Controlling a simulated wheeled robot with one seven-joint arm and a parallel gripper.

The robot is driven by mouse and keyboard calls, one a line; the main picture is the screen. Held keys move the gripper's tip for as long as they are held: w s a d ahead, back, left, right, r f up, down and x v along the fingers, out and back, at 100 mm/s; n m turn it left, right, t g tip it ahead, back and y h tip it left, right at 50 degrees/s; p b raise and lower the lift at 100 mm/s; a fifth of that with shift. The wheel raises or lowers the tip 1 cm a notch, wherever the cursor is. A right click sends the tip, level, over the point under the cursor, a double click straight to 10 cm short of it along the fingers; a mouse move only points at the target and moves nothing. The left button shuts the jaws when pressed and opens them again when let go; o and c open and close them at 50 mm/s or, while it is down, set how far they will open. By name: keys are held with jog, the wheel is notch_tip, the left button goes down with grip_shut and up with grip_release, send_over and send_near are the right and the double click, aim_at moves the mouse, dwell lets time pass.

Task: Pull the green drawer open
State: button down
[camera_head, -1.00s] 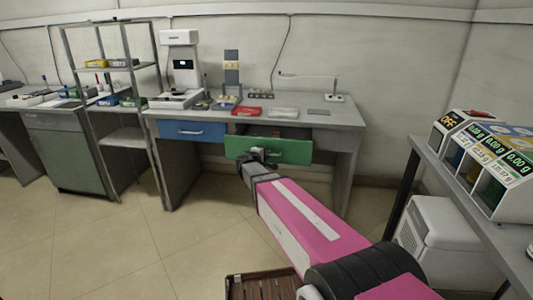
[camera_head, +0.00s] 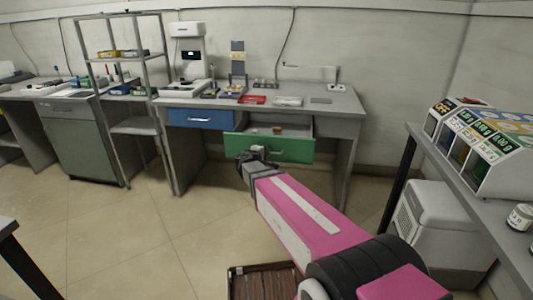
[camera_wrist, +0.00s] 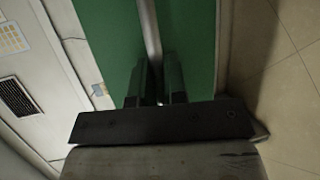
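The green drawer (camera_head: 290,149) is pulled out from the right side of the desk, and its inside shows. A small orange-brown item (camera_head: 278,131) lies in it. My gripper (camera_head: 258,152) is at the left part of the drawer's front, at the handle. In the wrist view the green front (camera_wrist: 188,40) fills the middle, and the metal handle bar (camera_wrist: 151,30) runs down between the two fingers of my gripper (camera_wrist: 158,88). The fingers are close together around the bar. The grip on the far side of the bar is hidden.
The blue drawer (camera_head: 202,118) to the left is shut. The desk top (camera_head: 350,103) holds a balance, trays and small items. A shelf rack (camera_head: 112,85) stands at the left. A white bin unit (camera_head: 440,225) and a side bench (camera_head: 490,220) are at the right. A brown crate (camera_head: 262,284) is on the floor.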

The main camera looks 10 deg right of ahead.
jog(key=c, duration=1.5)
grip_release()
jog(key=shift+o, duration=0.2)
jog(key=v, duration=1)
jog(key=shift+s+a, duration=0.3)
jog(key=shift+r, duration=0.1)
jog(key=s+d+f+m+g+y, duration=0.5)
jog(key=s+f+g, duration=0.1)
jog(key=s+f, duration=0.1)
jog(key=s+d+f+m+g+y, duration=0.5)
jog(key=s+f, duration=0.3)
jog(key=s, duration=0.2)
jog(key=shift+d+m+g, duration=0.4)
jog(key=shift+d+g, duration=0.1)
